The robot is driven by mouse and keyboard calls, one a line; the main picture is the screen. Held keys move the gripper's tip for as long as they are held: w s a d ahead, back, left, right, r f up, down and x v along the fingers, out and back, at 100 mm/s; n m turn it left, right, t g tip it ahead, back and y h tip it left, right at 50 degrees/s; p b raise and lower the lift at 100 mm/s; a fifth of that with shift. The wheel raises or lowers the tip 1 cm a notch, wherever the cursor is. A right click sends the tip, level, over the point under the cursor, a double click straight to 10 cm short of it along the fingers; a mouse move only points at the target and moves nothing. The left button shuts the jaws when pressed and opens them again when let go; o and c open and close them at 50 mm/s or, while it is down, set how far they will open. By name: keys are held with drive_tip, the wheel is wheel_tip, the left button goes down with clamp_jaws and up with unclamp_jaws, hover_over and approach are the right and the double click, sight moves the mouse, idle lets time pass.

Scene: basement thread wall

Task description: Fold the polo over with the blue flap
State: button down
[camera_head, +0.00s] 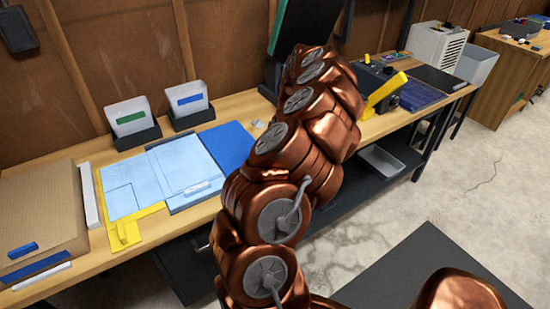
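The light blue polo (125,183) lies flat on a folding board on the workbench, left of my arm. The blue flap (228,143) lies flat at the board's right side, its right part hidden behind my arm. The yellow flap (124,233) shows along the board's left and front edge, mostly under the polo. A blue-grey panel edge with a small pale handle (197,188) shows at the board's front middle. My copper arm reaches up across the middle of the picture. My gripper does not show.
Two bins with green (130,118) and blue (189,99) labels stand behind the board. A cardboard box (40,215) is at its left. A dark device with a yellow lever (388,88), a white crate (437,48) and a grey bin (476,63) stand farther right.

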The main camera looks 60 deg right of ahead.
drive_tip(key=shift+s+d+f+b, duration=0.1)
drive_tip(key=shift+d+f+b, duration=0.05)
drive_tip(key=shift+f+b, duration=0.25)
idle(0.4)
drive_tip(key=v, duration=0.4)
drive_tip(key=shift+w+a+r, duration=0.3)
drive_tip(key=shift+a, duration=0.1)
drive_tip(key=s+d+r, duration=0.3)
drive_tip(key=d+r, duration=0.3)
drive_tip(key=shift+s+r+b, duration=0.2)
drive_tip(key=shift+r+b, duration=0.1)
drive_tip(key=shift+b, duration=0.05)
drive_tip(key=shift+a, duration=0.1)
